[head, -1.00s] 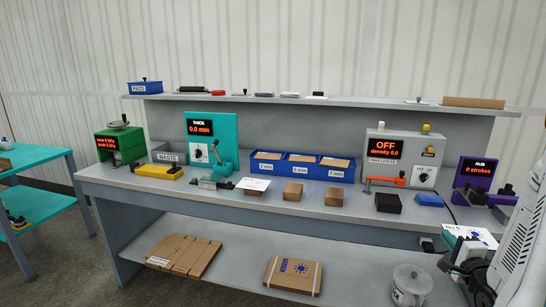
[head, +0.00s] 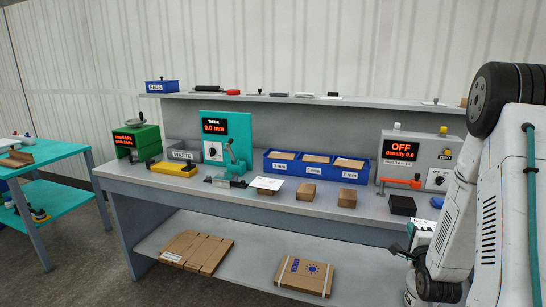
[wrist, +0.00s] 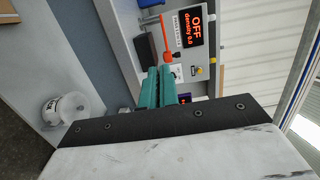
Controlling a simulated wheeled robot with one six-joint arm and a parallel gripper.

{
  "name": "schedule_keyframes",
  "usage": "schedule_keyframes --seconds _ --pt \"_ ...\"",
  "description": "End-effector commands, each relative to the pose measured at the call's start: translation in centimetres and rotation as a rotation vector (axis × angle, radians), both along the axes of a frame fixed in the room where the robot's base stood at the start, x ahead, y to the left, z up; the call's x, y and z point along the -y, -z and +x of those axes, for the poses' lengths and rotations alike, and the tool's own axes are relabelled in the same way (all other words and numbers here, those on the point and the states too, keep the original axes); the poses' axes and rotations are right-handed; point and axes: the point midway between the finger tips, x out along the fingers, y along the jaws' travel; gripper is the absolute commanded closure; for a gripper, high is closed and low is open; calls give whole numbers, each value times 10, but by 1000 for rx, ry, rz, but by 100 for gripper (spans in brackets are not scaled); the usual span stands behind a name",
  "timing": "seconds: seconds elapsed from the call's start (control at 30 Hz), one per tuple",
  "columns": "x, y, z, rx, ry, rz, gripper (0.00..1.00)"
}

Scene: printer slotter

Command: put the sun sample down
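The sun sample (head: 422,234) is a white card at the right of the head view, at the bench's front edge. Its blue sun print is mostly hidden by my arm. My gripper (head: 406,250) is beside it, partly hidden, and appears shut on the card. In the wrist view the teal fingers of my gripper (wrist: 160,88) are close together; the card cannot be made out clearly between them.
The grey bench (head: 330,213) holds a white card (head: 267,184), brown blocks (head: 306,192), a dark block (head: 402,205), blue bins (head: 315,165) and the density meter (head: 410,150). The lower shelf (head: 225,265) holds a sun-printed cardboard package (head: 305,275).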

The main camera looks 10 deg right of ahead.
Motion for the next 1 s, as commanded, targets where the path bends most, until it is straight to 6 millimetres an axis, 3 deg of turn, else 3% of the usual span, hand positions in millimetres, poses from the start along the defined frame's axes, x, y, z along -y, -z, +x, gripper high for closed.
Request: schedule_keyframes --seconds 0.03,0.1,0.3,0.5,0.6,0.8,1.0 --pt "-24 7 17 -2 -31 2 100" --pt "-52 14 34 -3 -62 3 100" --pt "-141 36 74 -3 -170 1 100" --pt "-233 56 93 -2 -304 1 100" --pt "-269 63 95 -2 -367 1 100" --pt "-304 67 95 0 -429 1 100" --pt "-307 67 95 0 -435 1 100"
